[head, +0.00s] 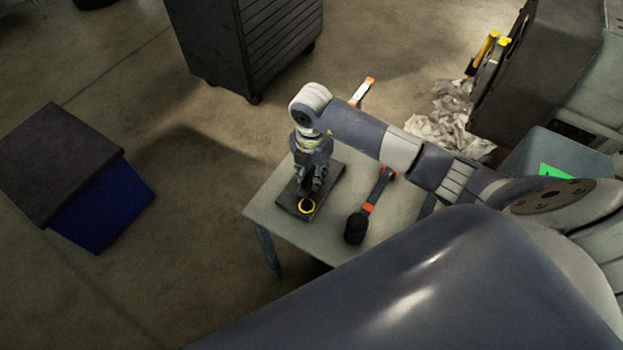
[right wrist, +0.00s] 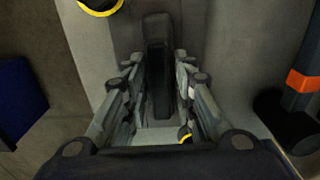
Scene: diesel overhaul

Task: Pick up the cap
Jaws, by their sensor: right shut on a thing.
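My right gripper (head: 314,188) points down over a dark flat plate (head: 330,183) on the small table in the head view. In the right wrist view its two fingers (right wrist: 158,88) are shut on a dark, narrow piece with a rounded end, which looks to be the cap (right wrist: 157,65). The fingers and wrist hide the cap in the head view. A yellow ring (head: 307,207) lies on the plate just in front of the fingers, outside the grip. Part of it shows at the top left of the right wrist view (right wrist: 100,8). My left gripper is out of view.
A mallet (head: 368,208) with a black head and orange bands lies on the table (head: 275,224), right of the plate. An orange-and-white tool (head: 362,92) is behind my arm. A blue bin (head: 104,203) stands at left, a dark cabinet (head: 245,50) behind. Crumpled rags (head: 450,125) lie at right.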

